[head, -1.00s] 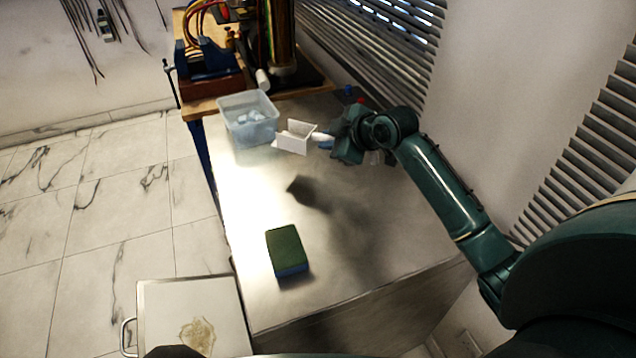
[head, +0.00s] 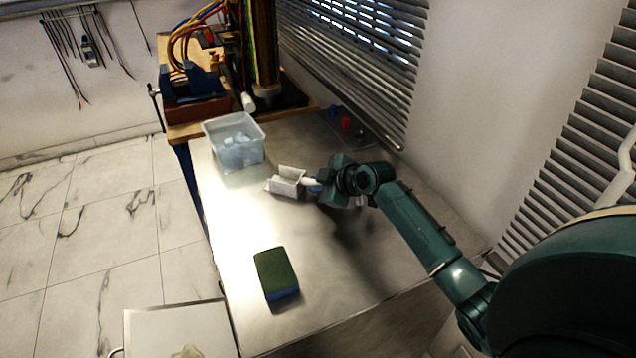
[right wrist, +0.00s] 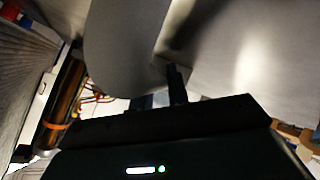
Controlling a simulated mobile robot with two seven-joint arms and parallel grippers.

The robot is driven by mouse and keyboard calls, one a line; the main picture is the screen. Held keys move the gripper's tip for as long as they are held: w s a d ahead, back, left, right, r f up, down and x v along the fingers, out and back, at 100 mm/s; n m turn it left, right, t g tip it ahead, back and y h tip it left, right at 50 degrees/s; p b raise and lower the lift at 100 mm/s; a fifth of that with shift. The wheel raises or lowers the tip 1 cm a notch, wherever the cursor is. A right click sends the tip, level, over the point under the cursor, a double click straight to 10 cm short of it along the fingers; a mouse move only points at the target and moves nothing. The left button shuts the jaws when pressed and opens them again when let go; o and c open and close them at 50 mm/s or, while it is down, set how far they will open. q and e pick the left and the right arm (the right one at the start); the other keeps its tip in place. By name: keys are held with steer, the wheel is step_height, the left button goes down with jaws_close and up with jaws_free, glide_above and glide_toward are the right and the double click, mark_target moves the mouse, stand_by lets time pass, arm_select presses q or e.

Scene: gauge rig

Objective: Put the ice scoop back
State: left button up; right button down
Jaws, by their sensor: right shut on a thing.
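The white ice scoop (head: 286,182) is in the middle of the head view, its open trough facing up and left. My right gripper (head: 317,187) is shut on its handle end, to the right of the trough. The scoop looks held just above the steel worktop; the exact gap is hard to tell. A translucent tub (head: 236,160) of ice stands behind and left of the scoop, apart from it. In the right wrist view a large pale curved surface, probably the scoop (right wrist: 120,45), fills the upper middle beside a dark finger. My left gripper is out of view.
A green and blue sponge (head: 277,275) lies on the steel worktop (head: 225,235) toward the front. Small blue and red items (head: 345,122) sit by the blinds. A wooden bench (head: 185,130) with a rig adjoins behind. The worktop between sponge and scoop is clear.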

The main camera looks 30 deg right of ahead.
steer(key=c, duration=1.4)
jaws_free()
steer(key=shift+o, duration=0.2)
steer(key=shift+r, duration=0.1)
steer(key=v, duration=1.2)
steer(key=shift+a, duration=0.1)
